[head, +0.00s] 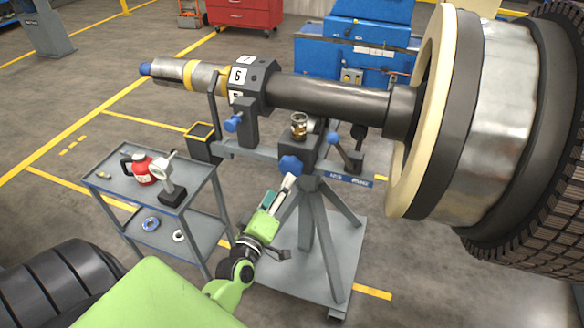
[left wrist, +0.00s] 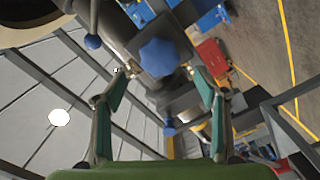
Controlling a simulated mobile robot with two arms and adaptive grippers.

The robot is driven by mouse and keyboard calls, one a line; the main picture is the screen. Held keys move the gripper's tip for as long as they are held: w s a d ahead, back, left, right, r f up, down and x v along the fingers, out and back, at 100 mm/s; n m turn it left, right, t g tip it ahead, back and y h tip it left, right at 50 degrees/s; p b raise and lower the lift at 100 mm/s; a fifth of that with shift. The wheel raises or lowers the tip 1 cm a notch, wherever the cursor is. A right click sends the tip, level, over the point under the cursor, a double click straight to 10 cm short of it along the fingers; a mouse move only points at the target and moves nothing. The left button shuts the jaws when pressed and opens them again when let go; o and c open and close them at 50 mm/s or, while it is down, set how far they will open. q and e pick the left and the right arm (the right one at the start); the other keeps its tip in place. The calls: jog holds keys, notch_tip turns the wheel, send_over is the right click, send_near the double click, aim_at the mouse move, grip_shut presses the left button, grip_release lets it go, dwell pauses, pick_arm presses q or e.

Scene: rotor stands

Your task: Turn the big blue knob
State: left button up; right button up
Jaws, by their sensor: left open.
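The big blue knob (head: 290,165) is a lobed star-shaped knob on the front of a dark block on the rotor stand (head: 310,215). In the left wrist view the knob (left wrist: 158,57) faces the camera, just beyond the fingertips. My left gripper (head: 288,183) is open right in front of the knob, coming from below. Its two fingers (left wrist: 157,71) sit left and right of the knob in the left wrist view, with nothing between them. Whether a fingertip touches the knob cannot be told. My right gripper is not in view.
Smaller blue knobs (head: 232,124) (head: 332,137) sit on either side. A glass cup with amber liquid (head: 299,126) stands on the block. The rotor shaft (head: 330,98) runs overhead. A grey cart (head: 205,195) with a red container (head: 144,170) stands at left.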

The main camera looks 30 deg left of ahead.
aim_at(290, 171)
pick_arm(q)
jog(key=x, duration=0.8)
jog(key=shift+w+d+p, duration=0.1)
jog(key=shift+w+p, duration=0.25)
jog(key=shift+w, duration=0.05)
jog(key=c, duration=1.1)
